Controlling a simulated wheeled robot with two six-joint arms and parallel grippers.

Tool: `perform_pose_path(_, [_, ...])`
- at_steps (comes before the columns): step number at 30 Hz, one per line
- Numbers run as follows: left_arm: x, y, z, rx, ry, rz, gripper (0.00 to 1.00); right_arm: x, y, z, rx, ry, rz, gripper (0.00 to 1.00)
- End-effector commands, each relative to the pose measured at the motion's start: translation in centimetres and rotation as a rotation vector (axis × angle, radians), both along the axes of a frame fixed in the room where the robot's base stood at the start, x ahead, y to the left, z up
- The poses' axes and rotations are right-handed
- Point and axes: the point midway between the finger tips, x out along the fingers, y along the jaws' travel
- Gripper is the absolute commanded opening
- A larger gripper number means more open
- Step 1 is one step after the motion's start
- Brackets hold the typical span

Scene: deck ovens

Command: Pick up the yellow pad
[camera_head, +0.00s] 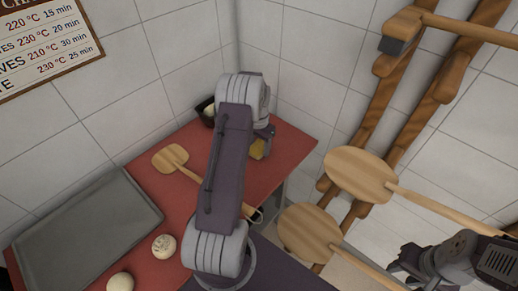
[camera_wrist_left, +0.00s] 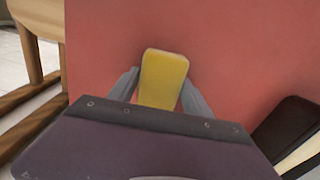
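The yellow pad (camera_wrist_left: 163,75) lies on the red tabletop in the left wrist view. In the head view only a small part of the yellow pad (camera_head: 257,149) shows beside my left arm. My left gripper (camera_wrist_left: 160,84) is open, with one grey finger on each side of the pad. Small gaps seem to show between the fingers and the pad, and its near end is hidden by the gripper body. In the head view my left arm hides most of this gripper. My right gripper (camera_head: 408,262) is at the lower right, away from the table; its finger opening is unclear.
The red table (camera_head: 285,150) holds a grey tray (camera_head: 85,235), dough balls (camera_head: 164,246), a wooden paddle (camera_head: 170,158) and a dark container (camera_head: 206,111) by the wall. That container also shows in the left wrist view (camera_wrist_left: 285,122).

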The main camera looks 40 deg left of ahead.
Motion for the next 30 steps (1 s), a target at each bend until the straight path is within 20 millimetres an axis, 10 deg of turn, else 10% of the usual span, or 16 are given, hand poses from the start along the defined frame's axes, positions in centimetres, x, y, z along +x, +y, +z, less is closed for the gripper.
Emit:
perform_pose_path(4, [0.0, 0.0, 0.0, 0.000, 0.000, 0.000, 0.15, 0.0, 0.0, 0.0, 0.000, 0.000, 0.000, 0.36])
perform_pose_path(14, [0.1, 0.0, 0.6, 0.001, -0.002, 0.000, 0.15, 0.0, 0.0, -0.1, 0.000, 0.000, 0.000, 0.36])
perform_pose_path(21, [0.2, -0.2, 4.5, 0.003, -0.005, -0.002, 0.15, 0.0, 0.0, -0.4, 0.000, 0.000, 0.000, 0.36])
perform_pose_path(30, [3.1, -6.7, 8.4, 0.001, -0.003, -0.006, 0.15, 0.0, 0.0, -0.8, 0.000, 0.000, 0.000, 0.36])
